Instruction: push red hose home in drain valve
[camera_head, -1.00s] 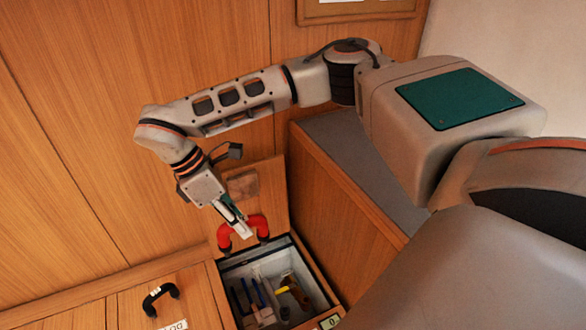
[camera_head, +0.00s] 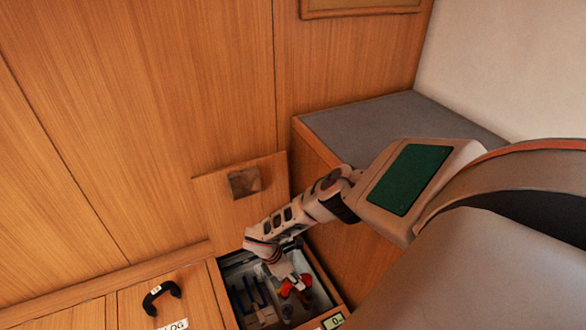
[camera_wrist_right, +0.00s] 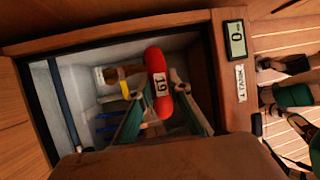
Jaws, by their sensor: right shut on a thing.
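The red hose (camera_wrist_right: 157,70) is a short, thick piece with a white tag marked 19. In the wrist view it lies across the open locker, between the two fingers of my right gripper (camera_wrist_right: 162,93), which is shut on it. In the head view the red hose (camera_head: 287,289) shows low in the locker, partly hidden by my right gripper (camera_head: 296,283). A brass-coloured fitting (camera_wrist_right: 128,73) with a yellow part beside it, likely the drain valve, sits just left of the hose. I cannot tell whether hose and fitting touch. My left gripper is out of view.
The locker's wooden rim (camera_wrist_right: 221,75) surrounds the tight opening and carries a small display (camera_wrist_right: 236,40). Blue parts (camera_head: 248,294) stand inside on the left. A raised wooden lid (camera_head: 215,198) is behind.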

